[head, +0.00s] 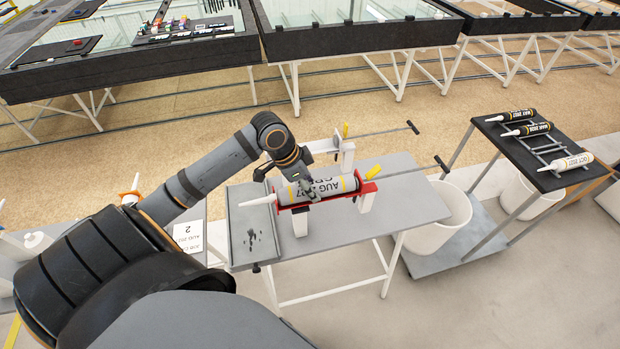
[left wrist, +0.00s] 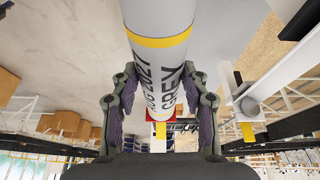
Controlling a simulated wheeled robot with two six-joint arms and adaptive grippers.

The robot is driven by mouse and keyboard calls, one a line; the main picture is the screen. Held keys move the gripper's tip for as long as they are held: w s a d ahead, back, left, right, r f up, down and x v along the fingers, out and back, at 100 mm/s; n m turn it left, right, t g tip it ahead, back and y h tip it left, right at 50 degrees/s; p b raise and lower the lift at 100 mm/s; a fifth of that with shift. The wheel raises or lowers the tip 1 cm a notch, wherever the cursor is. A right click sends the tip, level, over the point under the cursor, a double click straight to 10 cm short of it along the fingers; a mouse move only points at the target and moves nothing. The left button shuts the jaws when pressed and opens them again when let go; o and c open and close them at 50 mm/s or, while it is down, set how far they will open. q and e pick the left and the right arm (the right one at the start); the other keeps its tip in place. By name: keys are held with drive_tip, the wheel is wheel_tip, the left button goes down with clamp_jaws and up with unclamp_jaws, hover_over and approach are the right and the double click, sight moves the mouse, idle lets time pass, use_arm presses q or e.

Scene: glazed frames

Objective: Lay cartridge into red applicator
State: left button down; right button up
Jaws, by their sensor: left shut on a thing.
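A white and grey cartridge (head: 338,186) with yellow bands and the text "AUG 2027 GREY" lies lengthwise at the red applicator (head: 369,187) on the grey table. Its white nozzle points left. My left gripper (head: 308,187) is shut on the cartridge near its nozzle end, from above. In the left wrist view the cartridge (left wrist: 160,22) runs between the two fingers. A bit of red shows behind it. Whether the cartridge rests fully in the cradle cannot be told. My right gripper is not in view.
A white applicator frame (head: 348,155) with a yellow part stands behind. A shallow grey tray (head: 236,222) is at the table's left end. A dark rack table (head: 545,150) with several cartridges stands at right, beside a white bin (head: 447,222).

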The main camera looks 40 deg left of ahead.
use_arm(q)
drive_tip(key=shift+r+p, duration=0.1)
drive_tip(key=shift+p, duration=0.2)
drive_tip(key=shift+f, duration=0.2)
idle(0.8)
drive_tip(key=c, duration=0.6)
unclamp_jaws()
drive_tip(key=shift+s, duration=0.1)
drive_tip(key=shift+r, duration=0.15)
wheel_tip(320, 180, up, 10)
drive_tip(key=shift+f, duration=0.15)
